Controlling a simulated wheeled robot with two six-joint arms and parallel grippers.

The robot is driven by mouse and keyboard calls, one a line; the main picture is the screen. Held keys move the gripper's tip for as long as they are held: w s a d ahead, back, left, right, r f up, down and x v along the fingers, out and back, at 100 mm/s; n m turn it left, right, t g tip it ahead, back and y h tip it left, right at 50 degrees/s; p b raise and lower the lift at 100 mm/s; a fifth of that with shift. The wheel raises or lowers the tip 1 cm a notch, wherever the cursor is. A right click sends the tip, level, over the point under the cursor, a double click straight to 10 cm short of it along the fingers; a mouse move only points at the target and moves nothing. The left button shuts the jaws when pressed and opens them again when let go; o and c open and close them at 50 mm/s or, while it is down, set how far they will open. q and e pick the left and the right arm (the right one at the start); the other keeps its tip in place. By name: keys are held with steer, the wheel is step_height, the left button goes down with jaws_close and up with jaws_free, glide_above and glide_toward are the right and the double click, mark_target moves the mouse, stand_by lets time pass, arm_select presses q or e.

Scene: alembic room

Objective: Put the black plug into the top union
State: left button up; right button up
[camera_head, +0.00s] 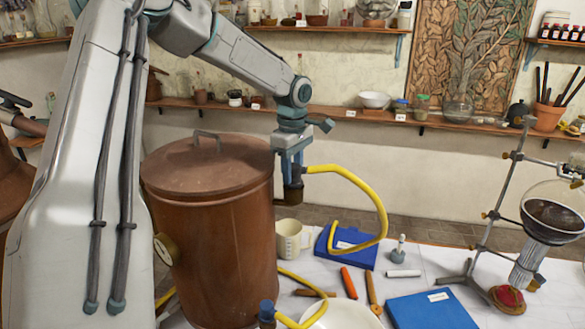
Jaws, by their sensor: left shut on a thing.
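My left gripper (292,172) points down beside the right side of the large copper pot. It is shut on a dark, short cylindrical piece, which looks like the black plug (293,193). A yellow hose (372,190) leaves from beside the fingers, arcs right and loops back down to the table. The plug's lower end hangs in the air, just right of the pot wall. A blue fitting (267,311) with another yellow hose stands at the bottom edge. I cannot tell which part is the top union. My right gripper is not in view.
The lidded copper pot (225,250) fills the middle left. A beige mug (288,240), blue boxes (430,312), a white plate (340,315) and tools lie on the white table. A metal stand with glassware (553,220) stands at right. Wall shelves run behind.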

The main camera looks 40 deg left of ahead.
arm_select(q)
steer(key=shift+f, duration=0.2)
stand_by(0.7)
steer(key=o, duration=1.1)
steer(key=shift+r+p, duration=0.4)
steer(key=shift+r, duration=3.1)
